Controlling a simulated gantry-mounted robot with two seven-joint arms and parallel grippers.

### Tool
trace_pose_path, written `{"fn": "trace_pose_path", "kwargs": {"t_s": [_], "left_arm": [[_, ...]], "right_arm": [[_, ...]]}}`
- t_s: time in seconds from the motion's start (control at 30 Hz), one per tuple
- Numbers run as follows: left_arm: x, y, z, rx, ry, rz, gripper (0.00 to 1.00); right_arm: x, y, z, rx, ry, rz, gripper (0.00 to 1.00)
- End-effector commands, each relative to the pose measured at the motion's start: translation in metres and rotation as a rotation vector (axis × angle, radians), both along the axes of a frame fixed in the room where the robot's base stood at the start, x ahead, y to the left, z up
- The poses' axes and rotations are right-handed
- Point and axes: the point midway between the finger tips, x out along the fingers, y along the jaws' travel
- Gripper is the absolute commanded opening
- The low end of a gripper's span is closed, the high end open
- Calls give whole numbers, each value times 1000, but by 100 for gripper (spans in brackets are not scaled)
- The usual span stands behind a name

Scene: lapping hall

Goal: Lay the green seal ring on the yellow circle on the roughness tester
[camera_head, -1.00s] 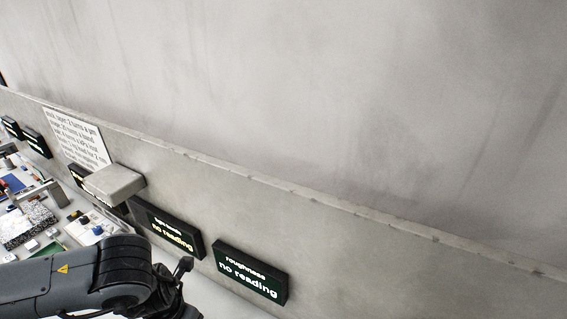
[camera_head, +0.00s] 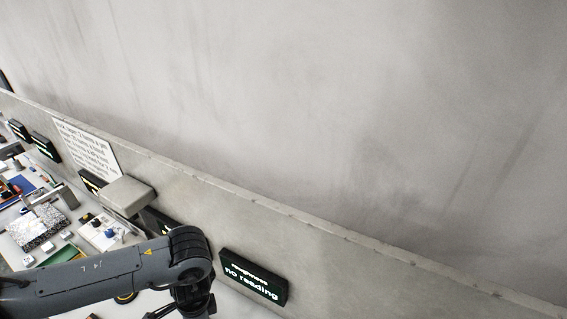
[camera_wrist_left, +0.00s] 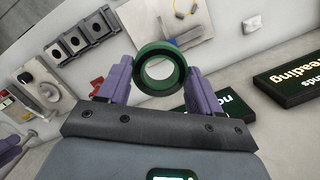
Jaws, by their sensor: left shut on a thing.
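The green seal ring (camera_wrist_left: 160,47) is held between the two purple fingers of my left gripper (camera_wrist_left: 158,70) in the left wrist view, with its hole facing the camera. In the head view my left arm comes in from the lower left; the gripper and ring are not clear there. A black display reading "roughness no reading" (camera_head: 253,276) is on the low wall to the right of my arm. I cannot make out the roughness tester's yellow circle. A yellow round edge (camera_head: 125,297) shows just below my arm, largely hidden. My right gripper is not in view.
A grey box (camera_head: 126,195) juts from the low wall (camera_head: 350,265). A speckled block (camera_head: 37,227) and small parts crowd the bench at left. In the left wrist view, a black rack with pockets (camera_wrist_left: 82,40) lies left of the ring, and dark displays (camera_wrist_left: 287,84) are at right.

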Motion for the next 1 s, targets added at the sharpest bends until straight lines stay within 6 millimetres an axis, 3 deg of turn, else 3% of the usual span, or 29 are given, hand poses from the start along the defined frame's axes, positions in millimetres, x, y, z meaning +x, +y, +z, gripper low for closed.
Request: {"fn": "trace_pose_path", "kwargs": {"t_s": [0.03, 0.2, 0.5, 0.77, 1.0], "left_arm": [[-1, 1, 8, -1, 3, 118, 33], [-5, 3, 12, -1, 4, 523, 33], [-10, 6, 14, -1, 2, 998, 33], [-11, 7, 14, -1, -1, 1119, 33], [-10, 7, 14, 0, -4, 912, 33]], "right_arm": [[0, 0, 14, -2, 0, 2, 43], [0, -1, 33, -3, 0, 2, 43], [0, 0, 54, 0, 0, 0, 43], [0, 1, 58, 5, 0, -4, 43], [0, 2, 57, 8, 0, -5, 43]]}}
